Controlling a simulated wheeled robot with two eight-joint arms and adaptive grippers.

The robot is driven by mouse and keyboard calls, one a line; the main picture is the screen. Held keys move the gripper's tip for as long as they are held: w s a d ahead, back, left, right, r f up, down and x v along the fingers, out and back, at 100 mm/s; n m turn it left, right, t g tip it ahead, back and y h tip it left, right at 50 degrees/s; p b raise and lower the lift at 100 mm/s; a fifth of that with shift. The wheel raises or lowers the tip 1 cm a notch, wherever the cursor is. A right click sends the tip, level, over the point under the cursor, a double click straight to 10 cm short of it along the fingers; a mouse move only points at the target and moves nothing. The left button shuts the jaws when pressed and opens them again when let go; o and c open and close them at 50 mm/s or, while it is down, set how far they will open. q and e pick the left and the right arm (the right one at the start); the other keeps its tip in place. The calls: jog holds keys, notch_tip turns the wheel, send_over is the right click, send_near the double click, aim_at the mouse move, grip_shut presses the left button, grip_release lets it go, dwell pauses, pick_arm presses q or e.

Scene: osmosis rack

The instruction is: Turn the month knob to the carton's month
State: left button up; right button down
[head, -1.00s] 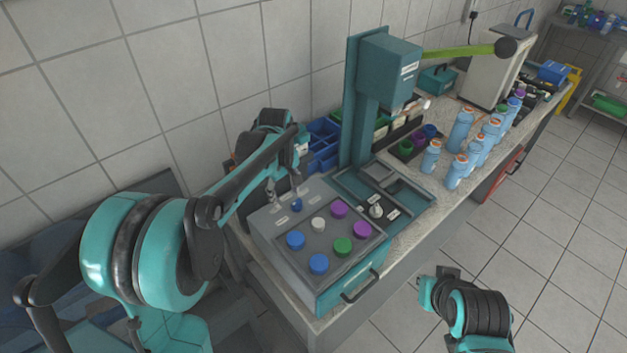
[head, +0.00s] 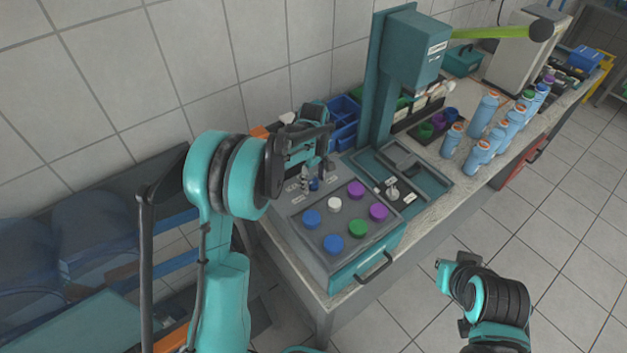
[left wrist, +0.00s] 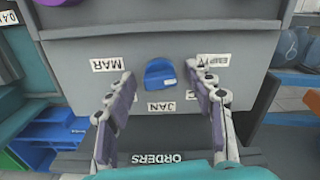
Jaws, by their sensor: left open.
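The month knob (left wrist: 158,76) is a small blue knob on a grey panel, with labels around it reading MAR (left wrist: 107,64), JAN (left wrist: 161,107) and others partly covered. It also shows in the head view (head: 314,185) on the sloped grey console (head: 304,218). My left gripper (left wrist: 166,82) is open, one finger on each side of the knob, with gaps between; in the head view it hangs over the knob (head: 310,178). The carton with the month cannot be made out. My right gripper (head: 449,270) is at the lower right, away from the bench, its jaws unclear.
Several coloured caps, such as a green one (head: 358,229), sit on the console beside the knob. A teal press column (head: 379,90) stands behind it. Blue bottles (head: 485,115) stand farther along the bench. Blue bins (head: 343,115) are near the wall.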

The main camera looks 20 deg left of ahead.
pick_arm(q)
jog(key=c, duration=1.2)
jog(key=shift+o, duration=0.2)
